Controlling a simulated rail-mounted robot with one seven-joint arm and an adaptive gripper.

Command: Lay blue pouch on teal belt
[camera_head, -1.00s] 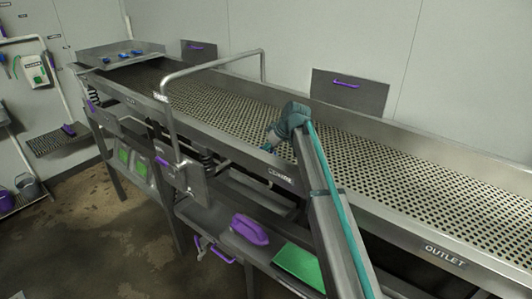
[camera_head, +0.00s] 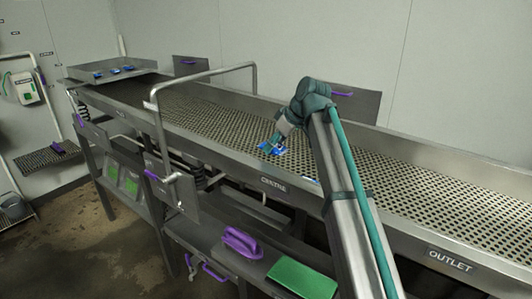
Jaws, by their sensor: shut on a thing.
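A blue pouch (camera_head: 270,149) is at the tip of my gripper (camera_head: 277,139), over the near-middle part of the long perforated belt (camera_head: 230,125). The gripper is shut on the pouch. Whether the pouch touches the belt surface cannot be told. The belt looks pale with dark holes; no clearly teal belt surface shows. My forearm hides part of the belt to the right of the gripper. A small blue patch (camera_head: 312,180) shows at the belt's near rim, beside my forearm; what it is cannot be told.
A metal tray (camera_head: 140,66) with several blue items stands at the far left end. A bent rail (camera_head: 205,72) arches over the belt left of the gripper. A purple-handled tool (camera_head: 241,241) and a green sheet (camera_head: 302,279) lie on the lower shelf.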

